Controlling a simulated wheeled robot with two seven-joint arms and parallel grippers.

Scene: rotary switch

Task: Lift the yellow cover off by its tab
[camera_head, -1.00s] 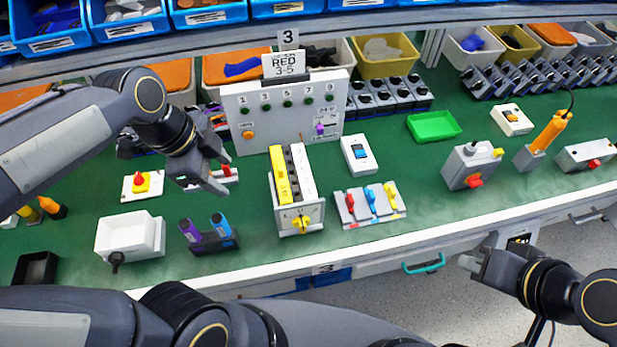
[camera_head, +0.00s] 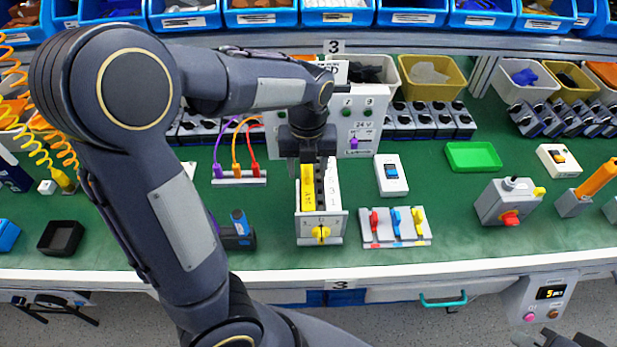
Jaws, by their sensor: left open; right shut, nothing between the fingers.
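The rotary switch unit (camera_head: 304,228) stands upright on the green bench mat, with a yellow knob (camera_head: 321,233) on its pale front. The long yellow cover (camera_head: 308,200) lies along its top, left of a dark terminal strip. My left gripper (camera_head: 308,162) points down over the rear end of the cover, with its jaws open. The fingers hide that end, and I cannot make out the tab or tell whether they touch it. My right gripper (camera_head: 548,336) shows only in part at the bottom right edge, shut and empty, well away from the unit.
A panel (camera_head: 355,125) with green buttons stands close behind the unit. A row of coloured levers (camera_head: 395,228) and a blue rocker switch (camera_head: 391,175) stand to the right. A cable block (camera_head: 238,177) and a blue-topped holder (camera_head: 238,236) stand left. A green tray (camera_head: 473,156) lies farther right.

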